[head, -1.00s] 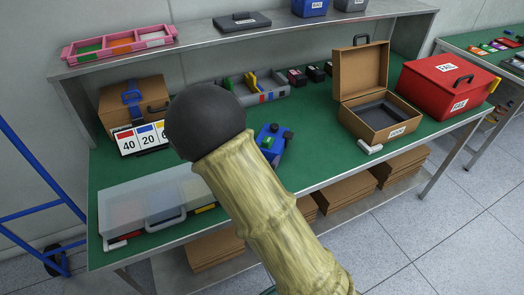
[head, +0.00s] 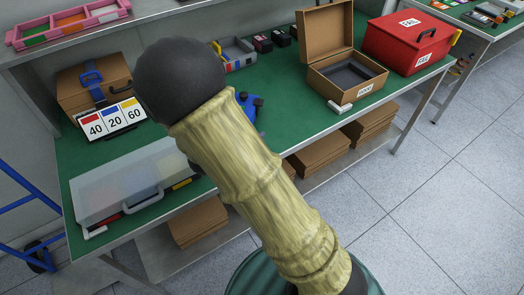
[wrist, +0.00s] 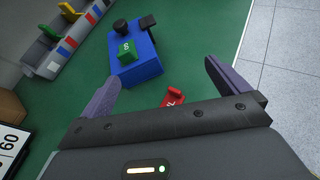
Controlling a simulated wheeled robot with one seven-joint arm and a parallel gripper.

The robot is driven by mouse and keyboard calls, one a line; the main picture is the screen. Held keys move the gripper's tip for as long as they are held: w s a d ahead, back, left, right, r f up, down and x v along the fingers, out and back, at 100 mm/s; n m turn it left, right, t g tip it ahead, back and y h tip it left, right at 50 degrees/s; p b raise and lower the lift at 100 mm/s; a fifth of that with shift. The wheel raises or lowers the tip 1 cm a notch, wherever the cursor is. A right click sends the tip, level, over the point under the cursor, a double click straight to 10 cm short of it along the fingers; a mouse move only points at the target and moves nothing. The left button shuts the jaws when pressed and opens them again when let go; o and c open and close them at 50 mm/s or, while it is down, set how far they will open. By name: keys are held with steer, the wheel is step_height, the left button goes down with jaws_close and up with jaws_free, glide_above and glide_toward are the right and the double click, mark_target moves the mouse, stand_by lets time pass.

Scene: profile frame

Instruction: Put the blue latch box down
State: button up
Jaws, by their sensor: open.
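In the head view the blue box (head: 254,106) is mostly hidden behind my arm. My gripper (wrist: 162,75) shows in the wrist view, open, with its two purple-grey fingers apart. The box lies ahead of the fingers, nearer the left one, and is not held. A small red labelled piece (wrist: 173,98) lies between the fingers, close to the gripper body.
A brown case (head: 95,92), a number card (head: 113,120) and a clear-lidded box (head: 130,185) are on the left. An open brown box (head: 345,85) and a red box (head: 408,42) are on the right. A divided tray (head: 235,55) stands behind.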

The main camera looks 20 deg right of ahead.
steer(key=s+d+m+g+y, duration=0.1)
steer(key=s+d+m+g, duration=0.8)
steer(key=s+m, duration=0.5)
steer(key=s+a+r+m+y, duration=0.1)
steer(key=s+r+m+y, duration=0.1)
steer(key=m, duration=0.5)
steer(key=s+a+r+m+t+y, duration=0.1)
steer(key=s+a+m+y, duration=0.1)
steer(key=m+y, duration=0.2)
steer(key=m, duration=0.2)
steer(key=shift+r+m+y, duration=0.3)
steer(key=shift+r+m, duration=0.1)
steer(key=shift+s, duration=0.1)
